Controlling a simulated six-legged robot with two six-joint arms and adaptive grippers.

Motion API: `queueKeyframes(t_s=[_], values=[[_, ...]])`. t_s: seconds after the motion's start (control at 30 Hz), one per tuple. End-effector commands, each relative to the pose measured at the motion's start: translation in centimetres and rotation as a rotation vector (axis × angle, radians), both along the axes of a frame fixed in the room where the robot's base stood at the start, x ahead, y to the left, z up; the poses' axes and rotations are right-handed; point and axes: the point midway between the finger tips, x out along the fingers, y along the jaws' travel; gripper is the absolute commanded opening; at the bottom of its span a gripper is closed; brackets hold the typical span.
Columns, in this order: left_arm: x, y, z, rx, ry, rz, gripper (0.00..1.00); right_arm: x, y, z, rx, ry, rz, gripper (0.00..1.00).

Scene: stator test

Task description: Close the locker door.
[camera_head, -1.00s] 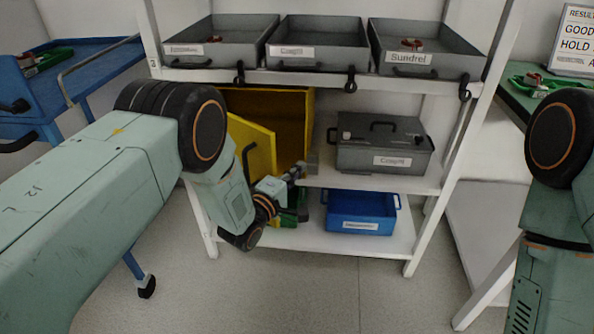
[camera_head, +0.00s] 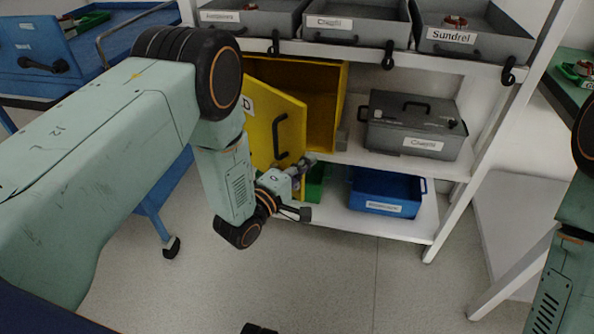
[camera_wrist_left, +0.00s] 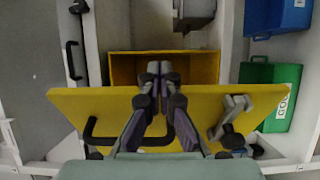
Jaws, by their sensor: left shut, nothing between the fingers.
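The yellow locker (camera_head: 322,105) sits on the middle shelf, its dark interior showing. Its yellow door (camera_head: 262,128) stands open toward me, with a black bar handle (camera_head: 282,135) and a letter D on its outer face. My left gripper (camera_head: 308,161) is by the door's lower free corner. In the left wrist view the shut, empty fingers (camera_wrist_left: 161,70) lie across the door (camera_wrist_left: 100,103) in the picture, with the handle (camera_wrist_left: 88,131) behind them and a grey latch (camera_wrist_left: 232,116) to the right. I cannot tell whether they touch the door. My right gripper is out of view.
A grey case (camera_head: 413,125) stands right of the locker. A blue bin (camera_head: 386,192) and a green bin (camera_head: 315,183) are on the bottom shelf. Grey trays (camera_head: 355,20) line the top shelf. A blue cart (camera_head: 75,58) stands at left. Floor in front is clear.

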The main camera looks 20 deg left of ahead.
Motion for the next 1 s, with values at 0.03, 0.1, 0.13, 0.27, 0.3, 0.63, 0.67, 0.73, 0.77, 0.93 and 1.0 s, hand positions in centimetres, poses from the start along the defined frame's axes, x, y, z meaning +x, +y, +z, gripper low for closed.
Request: queueKeyframes(t_s=[0.03,0.1,0.13,0.27,0.3,0.63,0.67,0.73,0.77,0.93,1.0], values=[[-0.8,0.5,-0.1,0.000,0.003,0.003,0.00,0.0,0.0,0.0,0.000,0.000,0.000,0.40],[-1.8,0.8,0.0,-0.001,0.004,0.002,0.00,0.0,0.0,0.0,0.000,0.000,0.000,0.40],[-2.1,1.0,0.0,-0.001,0.001,0.002,0.00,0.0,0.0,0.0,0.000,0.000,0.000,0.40],[-3.1,1.4,0.0,0.000,0.000,0.001,0.00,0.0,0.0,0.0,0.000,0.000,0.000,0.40],[-3.4,1.4,0.0,-0.001,0.001,0.001,0.00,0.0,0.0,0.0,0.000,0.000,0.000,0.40],[-7.2,10.5,-1.2,-0.040,0.081,0.100,0.00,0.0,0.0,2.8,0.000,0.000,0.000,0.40],[-8.0,11.2,-1.2,-0.042,0.084,0.091,0.00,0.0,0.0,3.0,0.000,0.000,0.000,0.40],[-9.8,12.3,-1.2,-0.042,0.084,0.061,0.00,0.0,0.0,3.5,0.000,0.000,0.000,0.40],[-10.5,12.6,-1.1,-0.041,0.079,0.044,0.00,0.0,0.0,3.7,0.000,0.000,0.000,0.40],[-12.9,11.6,-0.4,-0.027,0.033,-0.073,0.00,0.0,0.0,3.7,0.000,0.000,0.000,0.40],[-13.3,10.8,-0.2,-0.019,0.017,-0.113,0.00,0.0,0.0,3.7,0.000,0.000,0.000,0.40]])
